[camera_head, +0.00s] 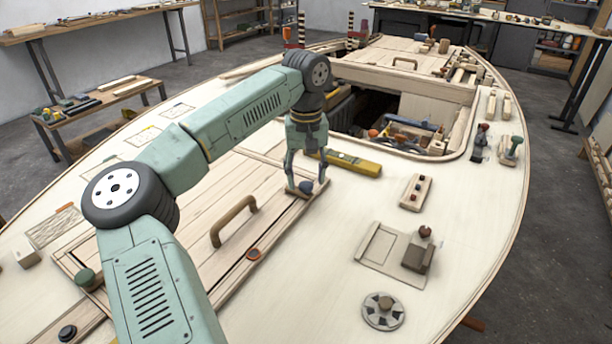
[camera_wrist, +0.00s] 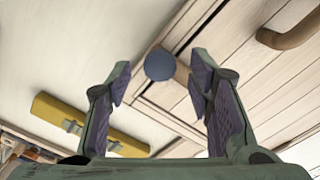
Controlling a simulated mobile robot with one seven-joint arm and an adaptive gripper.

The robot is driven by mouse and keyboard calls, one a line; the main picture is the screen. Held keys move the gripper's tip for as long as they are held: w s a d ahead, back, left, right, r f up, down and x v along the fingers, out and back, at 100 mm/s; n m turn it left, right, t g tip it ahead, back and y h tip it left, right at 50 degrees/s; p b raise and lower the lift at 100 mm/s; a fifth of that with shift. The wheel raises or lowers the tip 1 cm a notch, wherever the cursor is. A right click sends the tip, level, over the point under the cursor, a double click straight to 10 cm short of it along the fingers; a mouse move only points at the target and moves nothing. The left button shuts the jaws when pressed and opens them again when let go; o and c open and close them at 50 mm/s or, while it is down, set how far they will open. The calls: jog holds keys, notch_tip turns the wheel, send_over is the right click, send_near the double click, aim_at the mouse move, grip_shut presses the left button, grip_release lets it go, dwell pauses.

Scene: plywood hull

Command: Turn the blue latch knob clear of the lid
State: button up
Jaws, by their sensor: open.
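The blue latch knob (camera_head: 306,187) is at the far right corner of the plank lid (camera_head: 190,213). In the wrist view, the round blue knob (camera_wrist: 159,65) sits on a small wooden piece by the lid's edge strip. Part of that piece shows right of the knob, over the corner of the frame. My gripper (camera_head: 307,182) points down over the knob with its fingers apart. In the wrist view, the purple-padded fingers of my gripper (camera_wrist: 160,80) stand on either side of the knob, with visible gaps.
A brown handle (camera_head: 233,220) arches from the lid. A yellow level (camera_head: 350,163) lies close behind my gripper, beside the open hatch with tools (camera_head: 405,135). An orange-brown knob (camera_head: 253,254) and a green knob (camera_head: 85,278) sit on the lid's edges.

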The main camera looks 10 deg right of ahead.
jog(key=shift+f, duration=0.7)
jog(key=shift+c, duration=0.5)
grip_shut()
